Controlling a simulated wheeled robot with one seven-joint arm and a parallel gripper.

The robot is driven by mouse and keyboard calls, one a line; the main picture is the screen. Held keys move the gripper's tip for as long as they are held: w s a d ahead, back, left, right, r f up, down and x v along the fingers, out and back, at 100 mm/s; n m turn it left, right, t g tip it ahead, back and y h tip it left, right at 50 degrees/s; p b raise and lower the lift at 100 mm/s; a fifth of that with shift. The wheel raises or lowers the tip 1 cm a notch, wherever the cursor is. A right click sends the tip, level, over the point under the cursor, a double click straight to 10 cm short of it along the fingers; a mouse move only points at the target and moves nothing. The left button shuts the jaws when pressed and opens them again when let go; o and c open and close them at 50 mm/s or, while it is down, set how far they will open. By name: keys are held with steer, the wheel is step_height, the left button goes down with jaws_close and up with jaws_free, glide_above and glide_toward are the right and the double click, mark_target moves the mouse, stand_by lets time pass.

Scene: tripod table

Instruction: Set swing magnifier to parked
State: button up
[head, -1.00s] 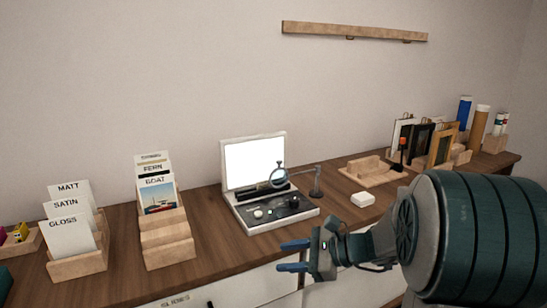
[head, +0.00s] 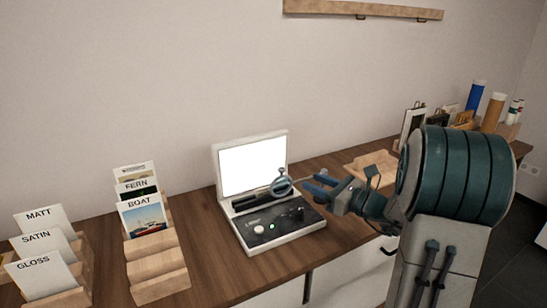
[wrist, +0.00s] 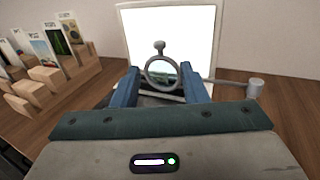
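The swing magnifier (head: 281,187) is a round lens in a grey ring with a small knob on top. In the head view its ring is in front of the lower right of the lit white screen (head: 252,168). In the wrist view the magnifier ring (wrist: 161,72) lies between my fingertips, with its arm running right to a post (wrist: 255,88). My gripper (head: 315,187) is open, just right of the ring in the head view. In the wrist view my gripper (wrist: 160,84) shows a blue finger on each side of the ring; whether either touches it is unclear.
The device's control panel (head: 278,226) has a white knob and a green light. Wooden card racks (head: 155,262) marked BOAT and FERN stand to the left. A wooden tray (head: 372,165) is behind my arm. Bare tabletop (head: 215,265) lies left of the device.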

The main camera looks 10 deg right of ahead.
mark_target(284, 169)
steer(key=x, duration=1.3)
steer(key=shift+w+a+r, duration=0.1)
steer(key=shift+w+a, duration=0.1)
steer(key=shift+a, duration=0.05)
jaws_close()
